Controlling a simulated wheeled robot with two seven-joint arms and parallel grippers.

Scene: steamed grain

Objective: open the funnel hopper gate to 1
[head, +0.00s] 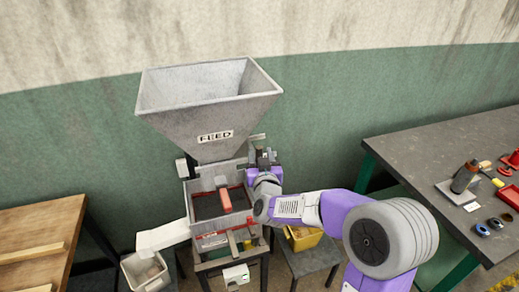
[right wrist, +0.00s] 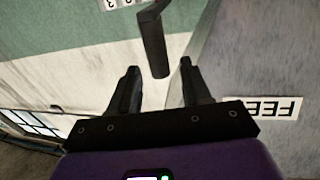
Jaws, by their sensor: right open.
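The grey funnel hopper (head: 210,110) with a FEED label stands above a box-shaped machine, and its label (right wrist: 262,108) shows upside down in the right wrist view. A dark gate handle (right wrist: 153,45) hangs from the top of that view, its end appearing between my right fingertips. My right gripper (right wrist: 159,68) is open, a finger on each side of the handle; I see no contact, and the depth is hard to judge. A number plate (right wrist: 118,3) is cut off at the top edge. In the head view my right gripper (head: 262,156) is beside the hopper's lower right side. My left gripper is out of view.
The machine's box (head: 205,205) has a red bar across its top. A white chute (head: 163,237) leads to a bin (head: 146,272) at left. A yellow bin (head: 303,238) sits under my right arm. A wooden table (head: 35,235) and a dark workbench (head: 440,150) flank the machine.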

